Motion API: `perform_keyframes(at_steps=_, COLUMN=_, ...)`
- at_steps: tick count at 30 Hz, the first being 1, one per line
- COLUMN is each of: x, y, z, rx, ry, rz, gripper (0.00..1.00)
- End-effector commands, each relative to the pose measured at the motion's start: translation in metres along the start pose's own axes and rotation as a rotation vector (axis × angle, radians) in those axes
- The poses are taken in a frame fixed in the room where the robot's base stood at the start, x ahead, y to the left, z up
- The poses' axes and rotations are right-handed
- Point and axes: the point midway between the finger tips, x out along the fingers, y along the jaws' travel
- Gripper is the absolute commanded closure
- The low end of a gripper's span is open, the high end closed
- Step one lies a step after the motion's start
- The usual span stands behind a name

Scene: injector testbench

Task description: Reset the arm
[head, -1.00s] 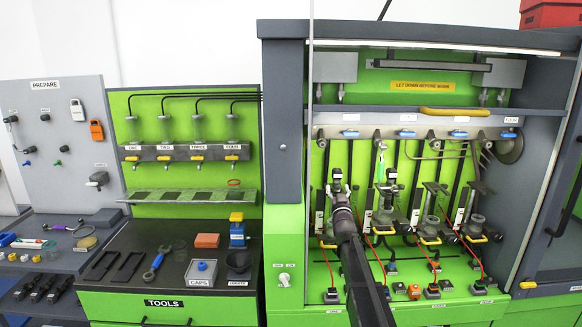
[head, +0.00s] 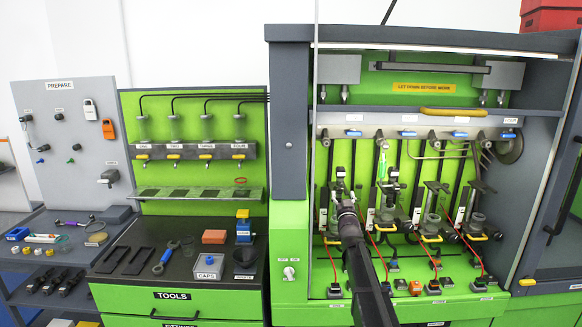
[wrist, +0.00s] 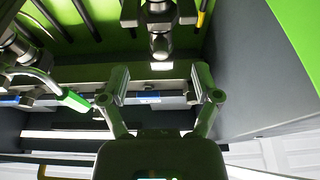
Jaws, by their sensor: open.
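My gripper shows in the wrist view (wrist: 160,82), with its two fingers spread apart and nothing between the tips. A dark and metallic cylindrical part (wrist: 160,28) is in line with the gap, beyond the fingertips; I cannot tell its exact distance. In the head view my arm reaches up from the bottom into the open green test bay, its end in front of the leftmost station. The arm hides part of that station, and the fingers are too small to make out there.
Several injector stations with clamps (head: 432,205) stand to the right of my arm. The tools bench (head: 215,285) is left of the bay.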

Motion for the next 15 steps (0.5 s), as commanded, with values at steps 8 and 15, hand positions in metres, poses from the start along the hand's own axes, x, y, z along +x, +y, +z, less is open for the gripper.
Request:
perform_keyframes(at_steps=8, x=-0.02, y=-0.001, z=0.016, rx=0.0, ry=-0.117, rz=0.005, gripper=0.2)
perform_keyframes(at_steps=15, x=-0.053, y=-0.002, z=0.04, rx=0.0, ry=-0.295, rz=0.012, gripper=0.2)
